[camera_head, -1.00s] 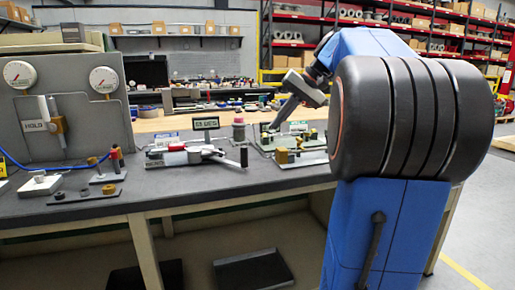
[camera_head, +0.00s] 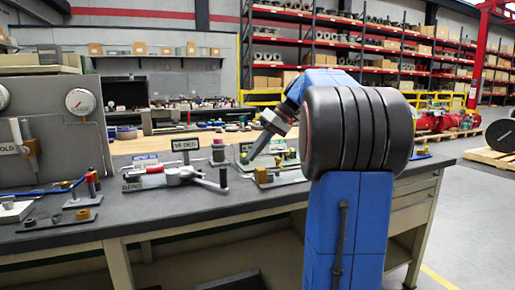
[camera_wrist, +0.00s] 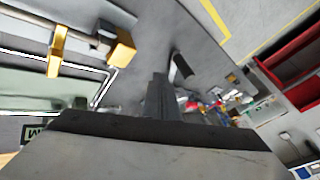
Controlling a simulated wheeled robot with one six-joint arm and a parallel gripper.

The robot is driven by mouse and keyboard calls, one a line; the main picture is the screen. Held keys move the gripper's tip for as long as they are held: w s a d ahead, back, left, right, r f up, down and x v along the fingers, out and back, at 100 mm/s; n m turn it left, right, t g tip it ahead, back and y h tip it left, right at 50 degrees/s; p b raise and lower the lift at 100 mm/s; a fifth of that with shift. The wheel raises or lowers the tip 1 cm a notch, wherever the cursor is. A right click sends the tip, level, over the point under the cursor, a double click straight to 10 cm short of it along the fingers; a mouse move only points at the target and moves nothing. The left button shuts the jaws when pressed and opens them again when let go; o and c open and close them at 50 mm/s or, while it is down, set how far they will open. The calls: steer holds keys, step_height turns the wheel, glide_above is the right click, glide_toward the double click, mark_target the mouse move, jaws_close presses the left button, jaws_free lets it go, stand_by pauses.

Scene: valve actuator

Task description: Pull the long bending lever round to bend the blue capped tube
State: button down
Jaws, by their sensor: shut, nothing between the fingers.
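The tube bender (camera_head: 180,176) lies on the grey bench top in the head view, with a red part on its left. Its long grey lever (camera_head: 207,184) points right and ends in an upright black handle (camera_head: 223,177). My gripper (camera_head: 251,158) is shut and empty, pointing down-left, right of and above the handle, apart from it in the head view. In the wrist view the shut fingers (camera_wrist: 160,82) show at the middle, with a black upright post (camera_wrist: 180,67), likely the handle, just beyond them. I cannot make out the blue capped tube clearly.
A fixture with brass-coloured blocks (camera_head: 264,175) stands right of the handle, and shows at upper left in the wrist view (camera_wrist: 58,48). A gauge panel (camera_head: 60,150) is at left.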

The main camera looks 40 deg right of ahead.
steer(key=x, duration=0.5)
steer(key=a, duration=0.3)
steer(key=shift+f, duration=0.1)
steer(key=shift+s+a, duration=0.1)
steer(key=shift+a, duration=0.45)
steer(key=shift+s+a, duration=0.45)
steer(key=shift+a, duration=0.45)
steer(key=shift+d, duration=0.1)
